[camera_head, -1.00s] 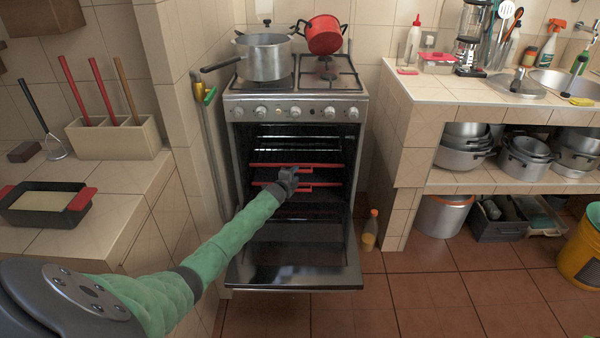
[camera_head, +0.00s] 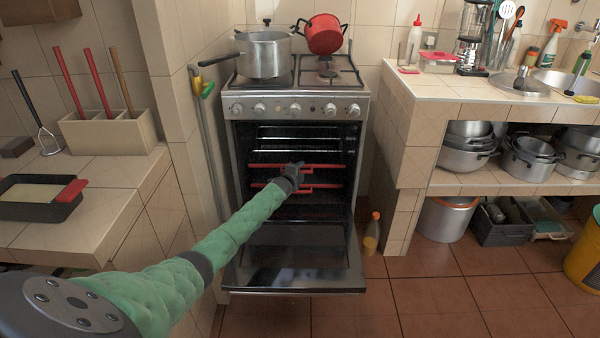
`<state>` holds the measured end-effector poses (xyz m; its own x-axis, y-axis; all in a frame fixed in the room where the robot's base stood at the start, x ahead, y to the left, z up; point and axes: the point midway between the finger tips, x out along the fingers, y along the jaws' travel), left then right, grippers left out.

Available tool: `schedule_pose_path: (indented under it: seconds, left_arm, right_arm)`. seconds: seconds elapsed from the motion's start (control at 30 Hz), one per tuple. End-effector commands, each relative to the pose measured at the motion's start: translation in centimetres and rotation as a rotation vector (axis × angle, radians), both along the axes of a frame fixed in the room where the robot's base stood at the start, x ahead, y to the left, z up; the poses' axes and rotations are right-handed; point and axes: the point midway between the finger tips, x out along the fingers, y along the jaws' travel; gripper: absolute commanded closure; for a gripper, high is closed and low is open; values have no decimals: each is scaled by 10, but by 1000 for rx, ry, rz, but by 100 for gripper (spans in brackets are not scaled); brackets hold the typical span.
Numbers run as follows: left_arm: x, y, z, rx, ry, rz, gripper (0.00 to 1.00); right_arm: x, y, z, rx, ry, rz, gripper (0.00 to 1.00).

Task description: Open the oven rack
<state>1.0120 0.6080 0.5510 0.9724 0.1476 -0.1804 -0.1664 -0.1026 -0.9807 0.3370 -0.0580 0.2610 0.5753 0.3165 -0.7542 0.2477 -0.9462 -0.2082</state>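The oven (camera_head: 294,107) stands in the middle with its door (camera_head: 293,268) folded down and open. Inside are racks with red front bars, an upper one (camera_head: 265,166) and a lower one (camera_head: 262,185). My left gripper (camera_head: 294,171) reaches in from the lower left and is at the red bars, in front of the oven's opening. It is small and dark here, and I cannot tell whether its fingers are closed on a bar. My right gripper is not in view.
A grey pot (camera_head: 264,56) and a red pot (camera_head: 324,35) sit on the stove top. A bottle (camera_head: 372,228) stands on the floor right of the open door. A tiled counter holds a black baking tin (camera_head: 38,211) on the left. Floor in front is clear.

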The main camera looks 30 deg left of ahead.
Motion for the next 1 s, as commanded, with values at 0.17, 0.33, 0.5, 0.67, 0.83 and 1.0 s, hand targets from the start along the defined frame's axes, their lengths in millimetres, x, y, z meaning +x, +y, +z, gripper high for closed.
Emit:
schedule_pose_path:
  seconds: [0.17, 0.33, 0.5, 0.67, 0.83, 1.0]
  left_arm:
    - [0, 0, 0, 0, 0, 0, 82]
    - [-1, 0, -1, 0, 2, 0, 100]
    - [-2, -2, -3, -1, 4, 0, 100]
    - [-11, -7, -3, 0, 7, -1, 100]
    - [-30, -18, -3, -2, 9, 0, 100]
    - [-51, -31, -4, -3, 11, 0, 100]
  right_arm:
    - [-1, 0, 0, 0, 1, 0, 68]
    - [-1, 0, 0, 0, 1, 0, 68]
    - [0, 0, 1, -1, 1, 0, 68]
    - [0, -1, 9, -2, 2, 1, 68]
    - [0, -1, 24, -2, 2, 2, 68]
    - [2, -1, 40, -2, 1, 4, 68]
